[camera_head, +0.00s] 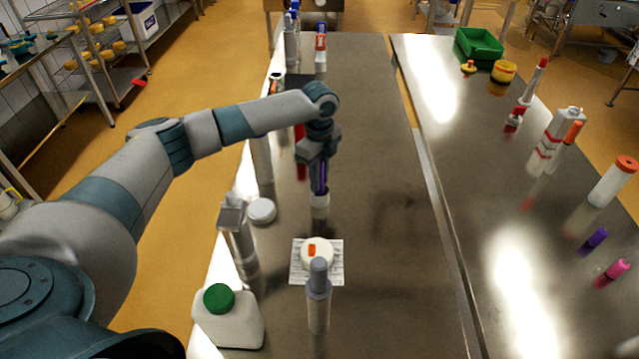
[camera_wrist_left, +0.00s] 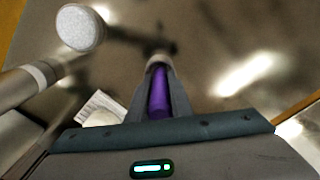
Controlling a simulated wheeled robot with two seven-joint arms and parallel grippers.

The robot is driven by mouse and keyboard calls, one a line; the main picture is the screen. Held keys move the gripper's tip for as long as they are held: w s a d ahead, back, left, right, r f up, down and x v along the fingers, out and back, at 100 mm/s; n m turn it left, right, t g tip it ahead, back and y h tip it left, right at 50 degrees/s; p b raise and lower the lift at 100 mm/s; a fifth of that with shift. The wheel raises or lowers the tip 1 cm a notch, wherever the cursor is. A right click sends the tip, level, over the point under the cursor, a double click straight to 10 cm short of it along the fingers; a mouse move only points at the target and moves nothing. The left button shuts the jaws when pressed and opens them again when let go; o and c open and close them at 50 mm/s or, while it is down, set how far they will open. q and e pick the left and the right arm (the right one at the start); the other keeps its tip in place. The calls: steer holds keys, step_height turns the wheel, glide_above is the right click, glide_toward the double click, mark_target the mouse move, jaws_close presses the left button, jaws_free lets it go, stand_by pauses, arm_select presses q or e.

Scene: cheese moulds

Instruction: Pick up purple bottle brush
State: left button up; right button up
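The purple bottle brush (camera_head: 321,178) stands upright on the near steel table, with a purple handle above a white lower part. My left gripper (camera_head: 319,184) points down at it. In the left wrist view the purple handle (camera_wrist_left: 159,95) lies between the two fingers of my left gripper (camera_wrist_left: 158,72), which sit close against it on both sides. The gripper looks shut on the handle. The fingers partly hide the handle, and a pale piece shows just beyond their tips. The right gripper is not in view.
A white round lid (camera_head: 262,211), a grey bottle (camera_head: 238,240), a green-capped jug (camera_head: 230,320), a white cheese mould (camera_head: 317,255) and a grey-topped tube (camera_head: 318,300) stand nearby. Another purple item (camera_head: 594,238) is on the right table. The table right of my gripper is clear.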

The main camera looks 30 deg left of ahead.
arm_select(q)
jaws_close()
steer(key=shift+r, duration=0.1)
steer(key=shift+r+b, duration=0.4)
steer(key=shift+r, duration=0.2)
step_height(320, 180, up, 8)
steer(key=b, duration=0.2)
steer(key=shift+f+b, duration=0.25)
steer(key=shift+b, duration=0.15)
steer(key=shift+r, duration=0.55)
steer(key=shift+f, duration=0.1)
